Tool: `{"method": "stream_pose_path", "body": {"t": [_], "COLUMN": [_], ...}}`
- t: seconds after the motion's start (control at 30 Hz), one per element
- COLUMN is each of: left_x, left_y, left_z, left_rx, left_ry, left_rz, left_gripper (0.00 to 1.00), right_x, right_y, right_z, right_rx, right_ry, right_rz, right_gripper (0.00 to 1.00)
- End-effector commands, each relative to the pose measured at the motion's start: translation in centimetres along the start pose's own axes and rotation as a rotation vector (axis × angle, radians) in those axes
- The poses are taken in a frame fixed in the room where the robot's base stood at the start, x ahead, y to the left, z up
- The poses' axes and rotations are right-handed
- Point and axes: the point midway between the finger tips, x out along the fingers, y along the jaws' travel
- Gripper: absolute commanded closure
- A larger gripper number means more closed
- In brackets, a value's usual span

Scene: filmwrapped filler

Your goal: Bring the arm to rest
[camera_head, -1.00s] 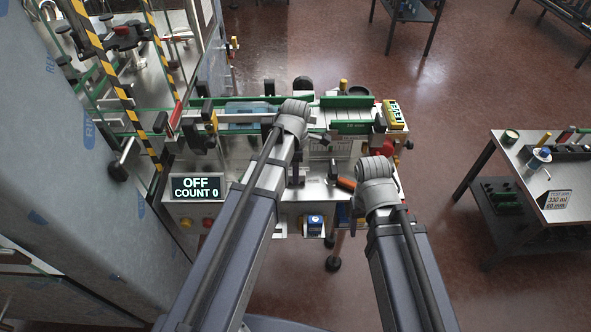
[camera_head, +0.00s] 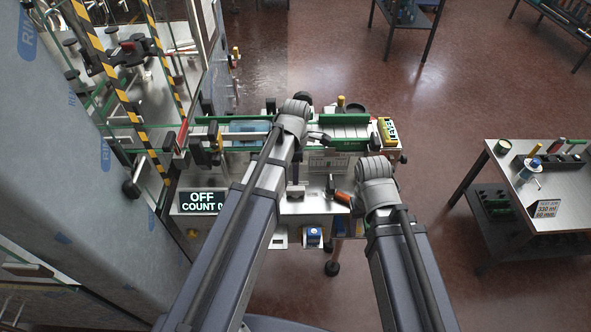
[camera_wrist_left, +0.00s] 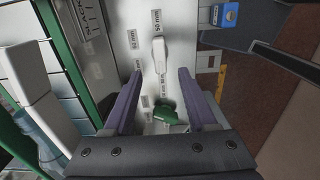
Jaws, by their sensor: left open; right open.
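My left gripper (camera_wrist_left: 160,75) is open in the left wrist view, with two purple-grey fingers and nothing held between them. Beyond the fingers are a metal panel with a pale handle (camera_wrist_left: 160,55) and a green knob (camera_wrist_left: 170,113). In the head view my left arm ends at a grey wrist (camera_head: 292,120) over the middle of the machine, which hides its fingers. My right gripper (camera_head: 374,185) is at the end of the other arm, to the right, over the machine's front right part. Its fingers are mostly hidden by the wrist; it is open.
The bench machine (camera_head: 300,205) has green rails and a display (camera_head: 202,201) reading OFF, COUNT 0. A tall film-wrapped cabinet (camera_head: 90,190) stands at the left. A metal table (camera_head: 515,195) with a label card (camera_head: 546,208) is at the right. Red-brown floor (camera_head: 430,120) lies between.

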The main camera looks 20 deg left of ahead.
Motion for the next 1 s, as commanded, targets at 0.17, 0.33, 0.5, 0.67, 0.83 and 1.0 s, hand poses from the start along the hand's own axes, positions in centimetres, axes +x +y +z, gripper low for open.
{"method": "stream_pose_path", "body": {"t": [0.17,0.33,0.5,0.67,0.83,1.0], "left_x": [-0.2,-0.2,-0.2,0.3,1.9,3.4], "left_y": [0.0,0.0,0.0,-1.0,-4.6,-8.8], "left_z": [0.0,0.0,0.0,0.5,2.3,4.0], "left_rx": [0.0,0.0,0.0,0.101,0.518,1.043], "left_ry": [0.0,0.0,0.0,0.005,0.024,0.045], "left_rz": [0.0,0.0,0.0,-0.002,-0.011,-0.033], "left_gripper": [0.43,0.43,0.43,0.43,0.43,0.43], "right_x": [-0.2,-0.2,-0.2,0.3,1.9,3.4], "right_y": [0.0,0.0,0.0,0.0,-0.2,-0.3], "right_z": [0.0,0.0,0.0,0.0,-0.1,-0.2], "right_rx": [0.001,0.001,0.001,0.0,0.0,-0.001], "right_ry": [0.0,0.0,0.0,0.0,0.0,0.0], "right_rz": [0.0,0.0,0.0,0.0,0.0,0.0], "right_gripper": [0.4,0.4,0.4,0.4,0.4,0.4]}}
